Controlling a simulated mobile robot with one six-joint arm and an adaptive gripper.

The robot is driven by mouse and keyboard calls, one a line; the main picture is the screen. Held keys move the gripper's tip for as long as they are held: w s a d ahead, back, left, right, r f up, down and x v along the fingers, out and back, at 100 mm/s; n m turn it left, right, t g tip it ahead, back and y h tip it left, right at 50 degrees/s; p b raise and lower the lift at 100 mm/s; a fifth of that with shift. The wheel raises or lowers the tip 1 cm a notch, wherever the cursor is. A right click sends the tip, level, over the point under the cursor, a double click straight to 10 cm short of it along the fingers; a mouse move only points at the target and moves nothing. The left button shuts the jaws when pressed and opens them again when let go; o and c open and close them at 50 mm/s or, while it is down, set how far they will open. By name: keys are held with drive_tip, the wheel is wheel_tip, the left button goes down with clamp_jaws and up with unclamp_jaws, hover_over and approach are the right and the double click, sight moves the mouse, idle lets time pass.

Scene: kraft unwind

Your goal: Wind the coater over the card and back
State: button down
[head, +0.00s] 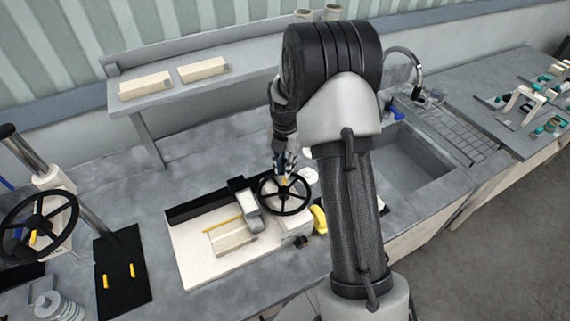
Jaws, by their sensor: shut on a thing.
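The coater (188,254) is a pale flat bed on the grey bench, with a black strip along its back edge. A card (230,238) lies on the bed, with a yellow line along its far edge. A black spoked handwheel (303,207) sits at the bed's right side. The fingertips are small and partly hidden by the wheel.
A second black handwheel (38,226) on another device stands at the left, near a black plate with two yellow pieces (122,272). A yellow object (319,219) lies right of the coater. A sink (400,165) is at the right. A raised shelf (215,88) holds two pale blocks.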

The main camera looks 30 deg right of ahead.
drive_tip(key=c, duration=1.5)
unclamp_jaws()
drive_tip(key=shift+a, duration=0.1)
wheel_tip(320, 180, up, 12)
